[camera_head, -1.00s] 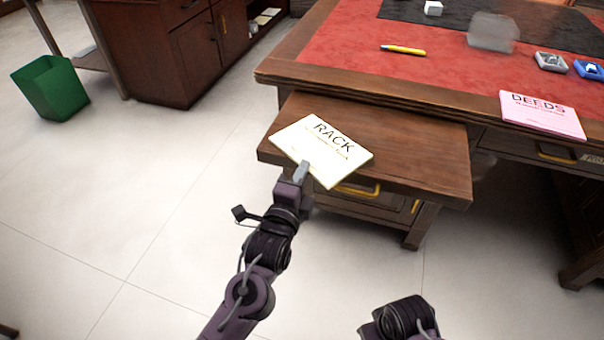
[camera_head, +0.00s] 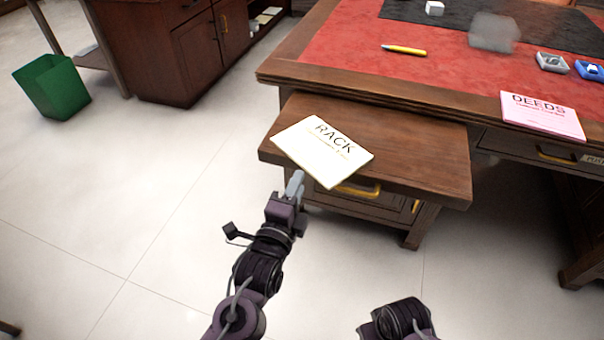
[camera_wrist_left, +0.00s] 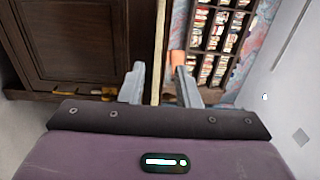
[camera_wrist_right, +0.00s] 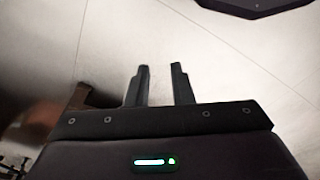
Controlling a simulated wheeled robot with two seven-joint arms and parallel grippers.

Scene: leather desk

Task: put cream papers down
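The cream papers (camera_head: 322,151), marked RACK, lie flat on the wooden pull-out board (camera_head: 420,160), with their near corner over its front edge. My left gripper (camera_head: 295,184) is just off the near edge of the papers, apart from them in the head view. In the left wrist view, the fingers of my left gripper (camera_wrist_left: 158,85) are spread, and a thin cream edge of the papers (camera_wrist_left: 160,45) shows edge-on between them. My right gripper (camera_wrist_right: 162,85) is open and empty over the floor; its fingers are hidden in the head view.
Pink papers (camera_head: 543,116) marked DEEDS lie at the desk's front edge. A yellow pen (camera_head: 404,50) and small trays (camera_head: 552,62) are on the red desktop (camera_head: 350,55). A green bin (camera_head: 52,88) stands on the floor at left. Bare board surrounds the papers' right side.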

